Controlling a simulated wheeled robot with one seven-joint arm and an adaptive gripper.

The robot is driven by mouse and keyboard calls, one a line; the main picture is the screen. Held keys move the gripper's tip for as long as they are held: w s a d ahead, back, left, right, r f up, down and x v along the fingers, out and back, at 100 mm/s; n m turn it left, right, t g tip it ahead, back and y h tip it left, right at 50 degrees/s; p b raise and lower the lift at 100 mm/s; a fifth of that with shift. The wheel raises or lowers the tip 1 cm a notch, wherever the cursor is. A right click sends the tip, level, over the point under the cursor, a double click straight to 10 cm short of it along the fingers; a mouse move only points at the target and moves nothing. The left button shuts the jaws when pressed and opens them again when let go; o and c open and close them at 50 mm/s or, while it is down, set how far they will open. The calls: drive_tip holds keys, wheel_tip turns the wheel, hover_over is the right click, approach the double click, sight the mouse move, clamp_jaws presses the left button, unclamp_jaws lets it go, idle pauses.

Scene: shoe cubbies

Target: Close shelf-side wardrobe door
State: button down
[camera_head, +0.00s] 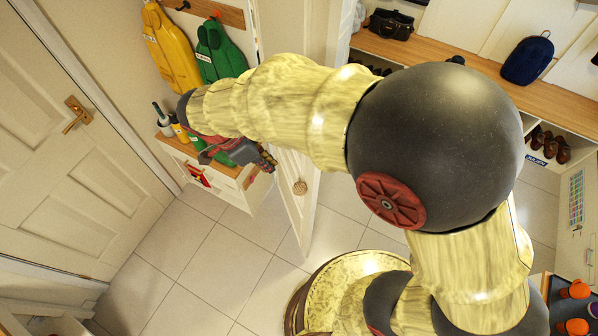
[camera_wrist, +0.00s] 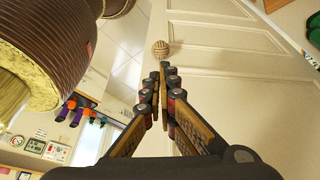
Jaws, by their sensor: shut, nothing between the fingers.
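The white panelled wardrobe door (camera_head: 303,210) stands swung out into the room, seen steeply from above in the head view, with a round woven-looking knob (camera_head: 300,187). In the wrist view the door (camera_wrist: 225,50) fills the right half, and its knob (camera_wrist: 160,48) is just beyond my fingertips. My gripper (camera_head: 266,160) is left of the door, over the low shelf. In the wrist view my gripper (camera_wrist: 161,72) has its fingers together, with nothing between them. I cannot tell whether it touches the door. My arm hides the door's upper part in the head view.
A low shelf unit (camera_head: 250,197) stands left of the door, below yellow (camera_head: 170,45) and green (camera_head: 220,52) coats. Another panelled door (camera_head: 60,130) is at far left. Bare tiled floor (camera_head: 215,262) lies between. A bench (camera_head: 430,50) with bags runs along the back right.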

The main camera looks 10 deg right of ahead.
drive_tip(key=shift+m, duration=0.6)
drive_tip(key=d+f, duration=0.2)
drive_tip(key=f, duration=0.1)
drive_tip(key=w+d+f+p, duration=0.1)
drive_tip(key=d+f, duration=0.2)
drive_tip(key=d+f+p, duration=0.1)
drive_tip(key=d+f, duration=0.1)
drive_tip(key=f, duration=0.1)
drive_tip(key=shift+w+d+f, duration=0.15)
drive_tip(key=shift+w+d, duration=0.05)
drive_tip(key=shift+d, duration=0.1)
